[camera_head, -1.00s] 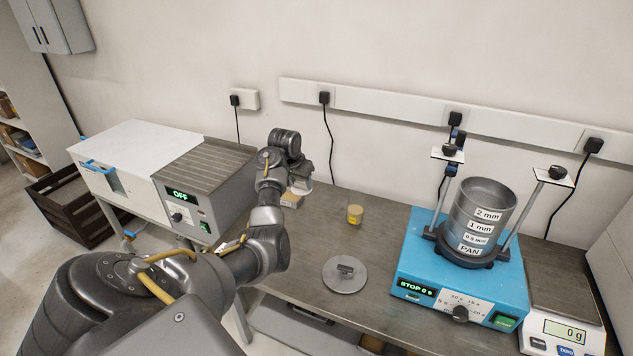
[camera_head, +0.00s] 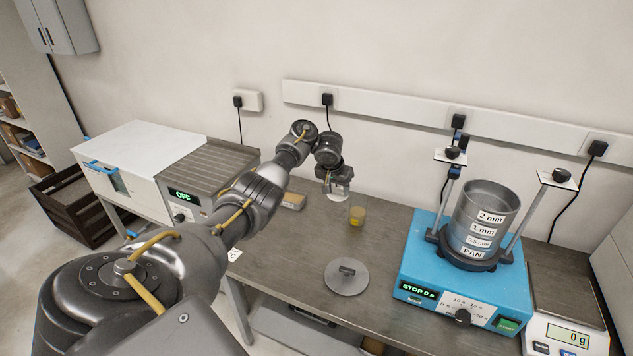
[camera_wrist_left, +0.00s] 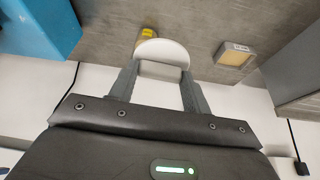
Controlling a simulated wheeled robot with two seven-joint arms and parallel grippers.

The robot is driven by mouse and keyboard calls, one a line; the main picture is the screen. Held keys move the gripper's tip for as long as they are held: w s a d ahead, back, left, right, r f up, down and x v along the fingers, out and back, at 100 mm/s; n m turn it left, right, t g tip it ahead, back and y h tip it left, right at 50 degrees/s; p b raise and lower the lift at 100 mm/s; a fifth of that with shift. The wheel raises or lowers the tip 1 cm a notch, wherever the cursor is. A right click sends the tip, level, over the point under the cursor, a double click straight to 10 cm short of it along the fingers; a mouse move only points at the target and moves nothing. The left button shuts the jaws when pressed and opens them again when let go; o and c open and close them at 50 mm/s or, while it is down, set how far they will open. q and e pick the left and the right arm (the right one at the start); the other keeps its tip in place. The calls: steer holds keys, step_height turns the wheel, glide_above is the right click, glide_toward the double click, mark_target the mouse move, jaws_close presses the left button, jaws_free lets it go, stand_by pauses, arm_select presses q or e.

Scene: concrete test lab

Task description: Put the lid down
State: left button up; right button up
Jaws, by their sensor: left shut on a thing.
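My left gripper (camera_head: 338,184) is shut on a small white round lid (camera_head: 338,196), over the back of the bench, left of the sieve shaker. In the left wrist view the lid (camera_wrist_left: 163,52) sits between the two fingers (camera_wrist_left: 160,74). A small jar with yellow contents (camera_head: 357,217) stands on the bench just right of and in front of the held lid. It is partly hidden behind the lid in the left wrist view (camera_wrist_left: 147,33). A larger grey disc lid with a handle (camera_head: 347,278) lies flat near the bench's front edge. My right gripper is not in view.
The blue sieve shaker (camera_head: 411,270) with its sieve stack (camera_head: 478,220) and a scale (camera_head: 565,335) stand on the right. A small box (camera_head: 293,201) lies left of the gripper, near the grey heater (camera_head: 190,195). Bare bench (camera_head: 300,240) lies between.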

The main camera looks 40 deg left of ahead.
arm_select(q)
steer(key=s+d+r+m+h, duration=0.1)
steer(key=s+d+r+m, duration=0.2)
steer(key=d, duration=0.7)
steer(key=s+d+r+m+h, duration=0.1)
steer(key=s+d+r+m, duration=0.2)
steer(key=d, duration=0.8)
steer(key=s+d+r+m+h, duration=0.1)
steer(key=s+d+r+m, duration=0.2)
steer(key=d, duration=0.7)
steer(key=s+f+m+h+b, duration=0.1)
steer(key=s+f+m+b, duration=0.1)
steer(key=s, duration=0.5)
steer(key=s+a+f+m+g+b, duration=0.1)
steer(key=s+f+m+b, duration=0.1)
steer(key=s, duration=0.5)
steer(key=shift+s+a+f+m+g+h, duration=0.2)
steer(key=shift+a+f+m+g+h, duration=0.15)
steer(key=shift+f, duration=0.25)
